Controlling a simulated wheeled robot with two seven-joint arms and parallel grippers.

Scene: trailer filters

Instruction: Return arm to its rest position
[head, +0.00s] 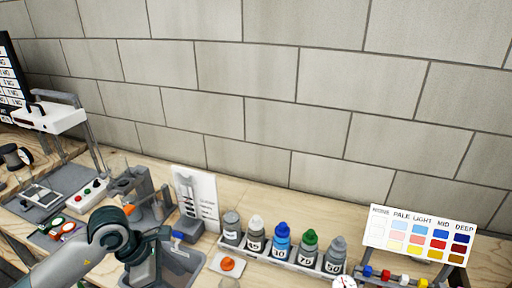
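My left arm (60,262) comes in from the lower left. Its dark wrist joint (107,230) is bent over the workbench, in front of a grey bin (185,262). The fingers of my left gripper cannot be made out against the dark parts there, so its opening and any load are unclear. My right arm and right gripper are not in view.
A rack (262,258) of several bottles with coloured caps stands on the wooden bench. A colour chart (420,236) is at the right and a white card (196,198) stands behind the bin. A white-topped device (48,118) is at the left. A block wall closes the back.

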